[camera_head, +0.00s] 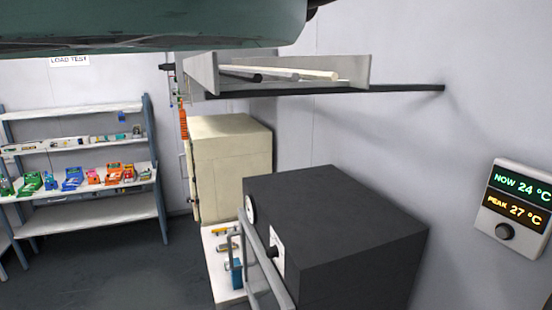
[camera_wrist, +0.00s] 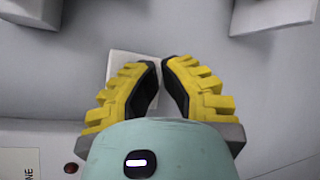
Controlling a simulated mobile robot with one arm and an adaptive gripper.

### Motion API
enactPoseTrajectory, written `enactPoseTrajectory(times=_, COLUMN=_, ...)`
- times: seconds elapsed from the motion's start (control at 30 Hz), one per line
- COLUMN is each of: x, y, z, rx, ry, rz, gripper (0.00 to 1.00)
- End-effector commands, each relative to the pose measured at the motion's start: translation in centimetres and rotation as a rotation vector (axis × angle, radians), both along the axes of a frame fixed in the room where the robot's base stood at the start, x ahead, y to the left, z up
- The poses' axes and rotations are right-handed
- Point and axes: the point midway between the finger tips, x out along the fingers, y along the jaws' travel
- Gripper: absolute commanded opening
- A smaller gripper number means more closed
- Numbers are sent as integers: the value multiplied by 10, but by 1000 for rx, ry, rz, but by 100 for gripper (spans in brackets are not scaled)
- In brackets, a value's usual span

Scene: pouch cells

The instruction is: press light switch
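My gripper (camera_wrist: 160,66) shows in the wrist view, with yellow ribbed fingers and black inner pads. Its fingertips are drawn together with only a sliver between them, and nothing is held. A pale square plate (camera_wrist: 122,66) on the grey surface lies just beyond the tips, partly covered by the left finger. It looks like a switch plate, but no rocker or marking can be made out. I cannot tell whether the tips touch it. In the head view neither the gripper nor a clear light switch shows.
In the wrist view, a pale panel (camera_wrist: 45,140) with a red button (camera_wrist: 70,168) is at lower left. The head view shows a temperature display (camera_head: 518,205), dark cabinet (camera_head: 340,220), cream cabinet (camera_head: 230,160), wall shelf (camera_head: 205,72) and stocked rack (camera_head: 85,220). Open floor (camera_head: 110,270) is at lower left.

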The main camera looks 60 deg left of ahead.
Motion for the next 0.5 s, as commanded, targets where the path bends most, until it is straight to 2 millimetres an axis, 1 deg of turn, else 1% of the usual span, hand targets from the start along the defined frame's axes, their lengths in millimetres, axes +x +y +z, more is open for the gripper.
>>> enactPoseTrajectory(times=0.03, x=-7, y=0, z=-1, rx=0, ry=4, rz=-4, gripper=0)
enactPoseTrajectory(times=0.1, x=-13, y=1, z=-1, rx=0, ry=3, rz=-6, gripper=0)
enactPoseTrajectory(times=0.5, x=-50, y=9, z=-1, rx=1, ry=3, rz=-7, gripper=0)
